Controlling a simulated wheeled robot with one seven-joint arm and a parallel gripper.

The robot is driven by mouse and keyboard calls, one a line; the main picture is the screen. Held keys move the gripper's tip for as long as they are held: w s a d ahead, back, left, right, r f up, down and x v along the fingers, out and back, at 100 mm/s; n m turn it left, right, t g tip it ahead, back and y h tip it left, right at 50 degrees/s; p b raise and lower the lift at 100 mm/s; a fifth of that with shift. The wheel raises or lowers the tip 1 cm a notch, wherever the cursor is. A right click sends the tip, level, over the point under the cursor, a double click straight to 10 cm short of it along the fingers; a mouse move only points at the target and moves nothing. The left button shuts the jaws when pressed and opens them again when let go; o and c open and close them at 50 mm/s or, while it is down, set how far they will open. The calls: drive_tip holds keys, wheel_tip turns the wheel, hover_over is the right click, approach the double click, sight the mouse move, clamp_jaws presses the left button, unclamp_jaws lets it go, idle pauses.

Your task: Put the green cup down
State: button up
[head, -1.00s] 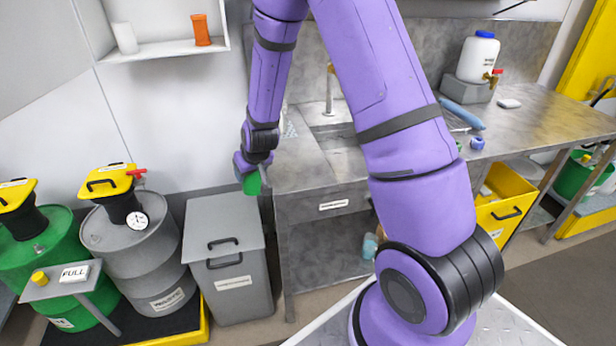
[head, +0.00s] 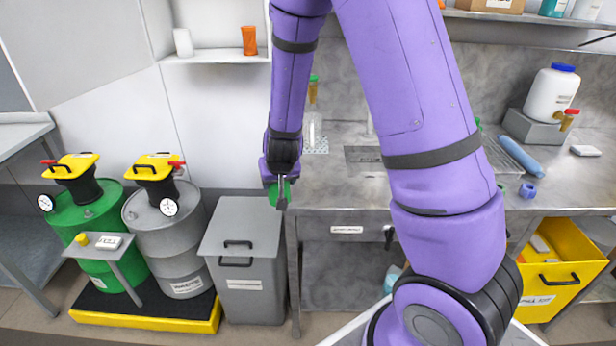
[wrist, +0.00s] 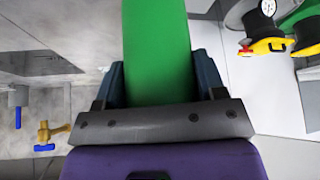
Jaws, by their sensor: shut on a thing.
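My gripper (head: 280,190) is shut on the green cup (head: 272,194) and holds it in the air. In the head view they show by the left end of the steel counter (head: 345,205), above the right side of the grey lidded bin. The fingers hide part of the cup there. In the wrist view the cup (wrist: 155,45) fills the upper middle, between the two fingers of my gripper (wrist: 158,85); its far end runs out of the picture.
A wall shelf (head: 215,57) holds a white cup (head: 183,42) and an orange cup (head: 249,40). The grey bin (head: 240,270) stands beside green (head: 90,220) and grey drums (head: 175,240). A white jug (head: 552,92) and a blue roll (head: 520,155) are on the counter's right part.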

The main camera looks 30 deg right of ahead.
drive_tip(key=shift+w+d+r, duration=0.1)
drive_tip(key=shift+w+d, duration=0.1)
drive_tip(key=shift+d, duration=0.05)
drive_tip(key=shift+w+d+f, duration=0.85)
drive_tip(key=shift+w+d, duration=0.1)
drive_tip(key=shift+d, duration=1.5)
drive_tip(key=shift+w+d+f, duration=0.8)
drive_tip(key=shift+w+d, duration=0.15)
drive_tip(key=shift+d, duration=1.5)
drive_tip(key=shift+w+d+f, duration=0.85)
drive_tip(key=shift+w+d, duration=0.1)
drive_tip(key=shift+d, duration=1.5)
drive_tip(key=shift+f, duration=0.1)
drive_tip(key=o, duration=0.9)
